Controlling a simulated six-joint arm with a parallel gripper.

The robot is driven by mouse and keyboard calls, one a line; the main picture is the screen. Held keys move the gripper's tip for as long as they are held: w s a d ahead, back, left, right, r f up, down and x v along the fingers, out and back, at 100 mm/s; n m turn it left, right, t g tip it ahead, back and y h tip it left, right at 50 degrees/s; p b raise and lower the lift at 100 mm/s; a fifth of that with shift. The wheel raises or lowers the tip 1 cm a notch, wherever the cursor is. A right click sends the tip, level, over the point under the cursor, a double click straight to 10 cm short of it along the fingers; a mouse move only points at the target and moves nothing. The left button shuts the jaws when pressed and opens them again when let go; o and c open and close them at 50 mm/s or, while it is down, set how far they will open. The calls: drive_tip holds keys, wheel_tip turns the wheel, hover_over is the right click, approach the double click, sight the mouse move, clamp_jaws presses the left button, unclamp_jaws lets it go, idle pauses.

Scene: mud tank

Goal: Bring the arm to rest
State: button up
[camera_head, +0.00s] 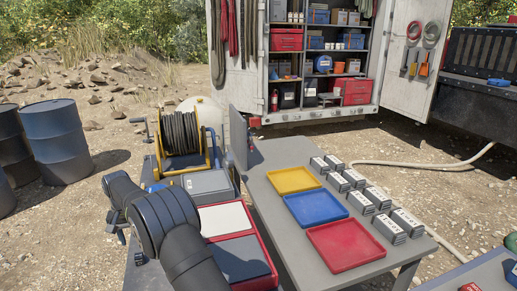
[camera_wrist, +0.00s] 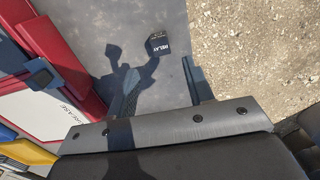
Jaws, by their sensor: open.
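In the wrist view my gripper (camera_wrist: 117,76) is open, its two fingers wide apart with nothing between them. It is above a grey surface, and its shadow falls on that surface. A small dark block marked RELAY (camera_wrist: 157,43) sits on the surface beyond the fingers, apart from them. In the head view my dark arm fills the lower left and the fingers cannot be made out clearly.
Yellow (camera_head: 293,180), blue (camera_head: 316,208) and red (camera_head: 346,245) trays lie empty on the grey table (camera_head: 284,155). Several grey labelled boxes (camera_head: 361,202) stand right of them. A red-edged case (camera_wrist: 62,50) lies close at the left. A hose reel (camera_head: 180,133) stands behind my arm.

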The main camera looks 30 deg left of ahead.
sight(138, 255)
wheel_tip(138, 255, down, 9)
drive_tip(key=shift+r, duration=1.7)
drive_tip(key=shift+f, duration=0.1)
